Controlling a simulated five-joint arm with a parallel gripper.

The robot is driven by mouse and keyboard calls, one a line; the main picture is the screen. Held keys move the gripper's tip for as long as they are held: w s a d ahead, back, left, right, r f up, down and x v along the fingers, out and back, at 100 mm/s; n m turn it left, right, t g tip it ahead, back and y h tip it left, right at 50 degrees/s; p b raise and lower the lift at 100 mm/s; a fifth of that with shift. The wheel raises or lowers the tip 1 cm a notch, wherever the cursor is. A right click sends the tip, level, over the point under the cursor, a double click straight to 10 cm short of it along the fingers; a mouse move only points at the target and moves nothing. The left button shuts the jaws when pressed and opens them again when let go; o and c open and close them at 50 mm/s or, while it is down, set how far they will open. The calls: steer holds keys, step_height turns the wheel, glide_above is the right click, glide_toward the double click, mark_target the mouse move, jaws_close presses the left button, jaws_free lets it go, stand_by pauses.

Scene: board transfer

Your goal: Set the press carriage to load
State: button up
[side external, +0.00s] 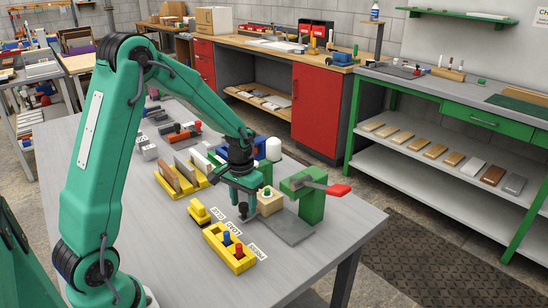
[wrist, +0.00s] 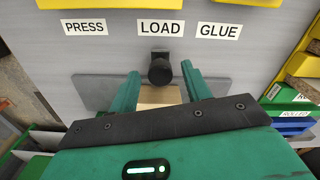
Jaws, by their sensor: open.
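A black knob (wrist: 161,72) stands just in front of the LOAD label (wrist: 160,28) in the wrist view, with the PRESS label (wrist: 85,28) to its left and GLUE (wrist: 218,31) to its right. Behind the knob are a pale wooden block (wrist: 158,97) and a grey plate (wrist: 97,92). My gripper (wrist: 160,75) is open, with one finger on each side of the knob; I cannot tell whether they touch it. In the side view my gripper (side external: 243,196) is over the carriage area, hiding the knob. The green press (side external: 312,205) with its red-handled lever (side external: 338,190) stands right of it.
A yellow holder (side external: 229,250) with red and blue pegs and a small yellow block (side external: 199,211) stand in front of the labels. Yellow racks (side external: 172,187) with boards stand left of my gripper. A white-topped bottle (side external: 273,149) stands behind. The table's front right is clear.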

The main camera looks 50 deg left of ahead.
steer(key=shift+r, duration=0.15)
steer(key=shift+r, duration=3.75)
steer(key=shift+s+d+r, duration=0.15)
steer(key=shift+d+r, duration=0.1)
steer(key=shift+r, duration=0.2)
steer(key=s+d+r+m+t, duration=0.1)
steer(key=s+d+r+t, duration=0.1)
steer(key=s+d+r, duration=0.3)
steer(key=s+d+r+m+t, duration=0.2)
steer(key=s+d+r, duration=0.3)
steer(key=s, duration=0.6)
steer(key=shift+s+d+r+t, duration=0.25)
steer(key=shift+s+r+t, duration=0.2)
steer(key=shift+t, duration=0.35)
